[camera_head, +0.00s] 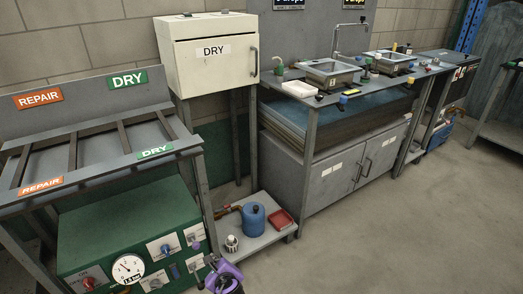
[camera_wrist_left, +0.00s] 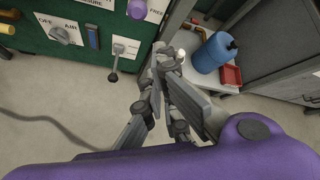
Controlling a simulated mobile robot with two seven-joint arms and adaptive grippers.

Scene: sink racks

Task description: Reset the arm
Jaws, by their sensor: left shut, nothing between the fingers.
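My left arm's purple wrist (camera_head: 226,276) shows at the bottom of the head view, in front of the right end of the green control panel. In the left wrist view my left gripper (camera_wrist_left: 166,58) is shut and empty. Its fingertips point toward the gap between the green panel (camera_wrist_left: 92,28) and the low grey shelf. No object is held. My right gripper is in neither view.
The green panel (camera_head: 120,232) carries a gauge and several knobs. A low shelf (camera_head: 262,240) holds a blue canister (camera_head: 254,219) and a red tray (camera_head: 282,220). A white DRY cabinet (camera_head: 210,62) and a sink bench stand behind. The floor at right is clear.

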